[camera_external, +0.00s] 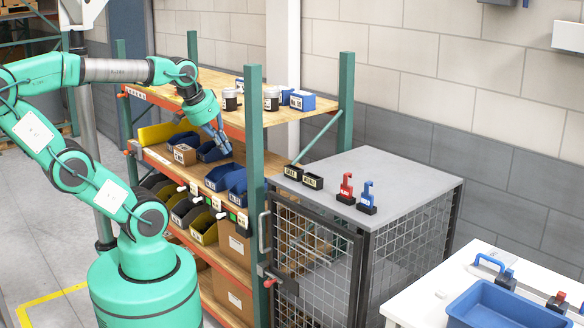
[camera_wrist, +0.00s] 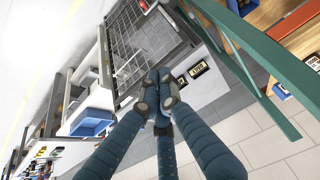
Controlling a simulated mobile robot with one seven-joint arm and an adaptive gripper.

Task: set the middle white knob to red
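In the external view, small white knobs stick out of the front edge of the middle shelf, among small dark and green tags. One white knob (camera_external: 181,188) is at the left and another (camera_external: 220,215) at the right. The middle one, between them, is too small to make out clearly, and I cannot tell its setting. My gripper (camera_external: 222,148) is above the shelf's bins, apart from the knobs. In the wrist view, my gripper's dark blue fingers (camera_wrist: 158,88) meet at their tips with nothing visible between them. No knob is recognisable in the wrist view.
The shelf rack has a green front post (camera_external: 255,150) right of my gripper. Blue bins (camera_external: 226,178) and yellow-fronted bins (camera_external: 203,228) stand near the knobs. A wire cage (camera_external: 412,190) carries red and blue padlocks. A white table with a blue tray (camera_external: 500,308) is at lower right.

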